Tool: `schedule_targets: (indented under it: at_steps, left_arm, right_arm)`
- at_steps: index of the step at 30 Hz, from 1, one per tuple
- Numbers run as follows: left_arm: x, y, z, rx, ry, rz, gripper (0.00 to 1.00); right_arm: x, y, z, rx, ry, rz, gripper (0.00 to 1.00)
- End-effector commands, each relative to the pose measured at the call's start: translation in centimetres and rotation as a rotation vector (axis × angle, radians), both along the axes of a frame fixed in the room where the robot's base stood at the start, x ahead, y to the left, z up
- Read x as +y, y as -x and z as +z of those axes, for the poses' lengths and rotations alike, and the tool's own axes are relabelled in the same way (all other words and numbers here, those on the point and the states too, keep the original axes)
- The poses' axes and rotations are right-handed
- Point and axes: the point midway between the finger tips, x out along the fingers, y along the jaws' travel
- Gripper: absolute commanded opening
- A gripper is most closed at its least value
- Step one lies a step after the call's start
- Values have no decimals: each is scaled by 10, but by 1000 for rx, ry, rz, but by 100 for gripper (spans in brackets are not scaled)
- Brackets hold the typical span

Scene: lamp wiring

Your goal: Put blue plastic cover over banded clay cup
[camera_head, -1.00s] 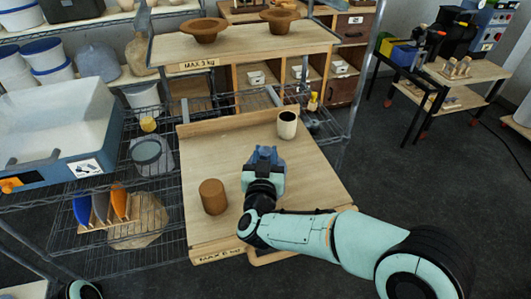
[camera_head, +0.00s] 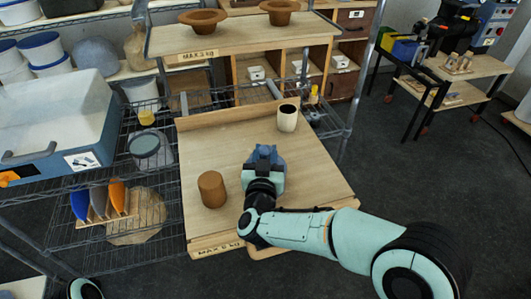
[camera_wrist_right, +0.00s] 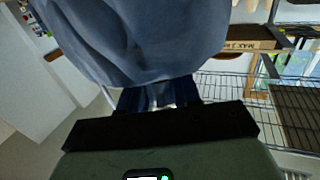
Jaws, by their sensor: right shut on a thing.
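The blue plastic cover (camera_wrist_right: 150,40) fills the top of the right wrist view as a draped, bluish sheet. My right gripper (camera_wrist_right: 158,95) is shut on its lower edge. In the head view the cover (camera_head: 264,156) shows as a small blue shape at the end of my right gripper (camera_head: 265,168), above the middle of the wooden board. A pale cup (camera_head: 287,119) with a dark inside stands upright beyond it, apart from the cover. A plain brown cylinder (camera_head: 212,189) stands to the left of the gripper. I cannot make out bands on either. My left gripper is out of view.
The wooden board (camera_head: 215,150) has a raised back edge and free room between the cup and the cylinder. A wooden shelf (camera_head: 240,38) with brown bowls stands behind. A blue-grey bin (camera_head: 90,150) and wire racks lie to the left.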

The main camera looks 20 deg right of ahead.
Motion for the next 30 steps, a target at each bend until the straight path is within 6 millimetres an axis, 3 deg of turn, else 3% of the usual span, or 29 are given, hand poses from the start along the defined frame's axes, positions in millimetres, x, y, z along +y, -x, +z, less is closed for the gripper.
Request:
schedule_targets:
  at_steps: [6,7,9,10,22,30]
  left_arm:
    - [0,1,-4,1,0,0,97]
    - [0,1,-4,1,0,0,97]
    - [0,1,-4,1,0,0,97]
    - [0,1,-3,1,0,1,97]
    - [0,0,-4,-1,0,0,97]
    - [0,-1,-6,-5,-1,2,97]
  right_arm:
    - [0,0,-5,0,0,0,0]
    - [0,0,-5,0,0,0,35]
    - [0,0,-5,0,0,0,58]
    - [0,0,-5,0,0,0,62]
    - [3,8,-5,1,0,2,62]
    - [22,59,-4,0,0,5,62]
